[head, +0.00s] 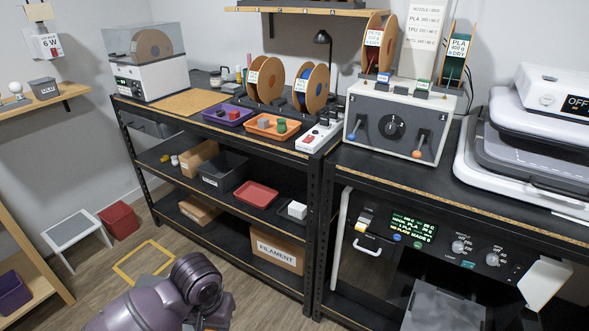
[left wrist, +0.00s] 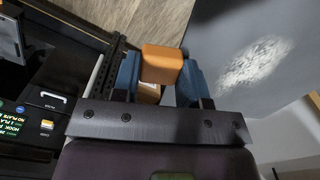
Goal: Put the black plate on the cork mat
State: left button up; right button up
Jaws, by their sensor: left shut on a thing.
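My left gripper (left wrist: 160,80) has its blue fingers closed on an orange block-like tab (left wrist: 162,62). A large dark sheet, which looks like the black plate (left wrist: 225,50), extends to the right from beside the tab, with a pale speckled glare on it. The right finger hides where tab and sheet meet. In the head view my left arm is low at the bottom, and its fingers are mostly cut off there. The cork mat (head: 188,103) lies bare on the left end of the bench top, behind the purple tray. My right gripper is out of view.
Beside the mat stand a clear-topped dryer (head: 146,65), a purple tray (head: 228,116) and spools (head: 266,80). Bench shelves below hold a grey bin (head: 224,176) and a red tray (head: 256,195). A printer (head: 430,240) is at right. A stool (head: 75,235) stands on the floor.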

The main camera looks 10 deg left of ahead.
aim_at(193, 101)
jog(key=i+j+z, duration=0.1)
jog(key=j, duration=0.25)
jog(key=i+j, duration=0.25)
jog(key=i+j+z, duration=0.15)
jog(key=j, duration=0.25)
jog(key=i+j, duration=0.15)
jog(key=j, duration=0.2)
jog(key=i+j+z, duration=0.15)
jog(key=j, duration=0.2)
jog(key=i+j, duration=0.1)
jog(key=j, duration=0.3)
jog(key=i+j+z, duration=0.1)
jog(key=j, duration=1.35)
jog(key=i+z, duration=0.05)
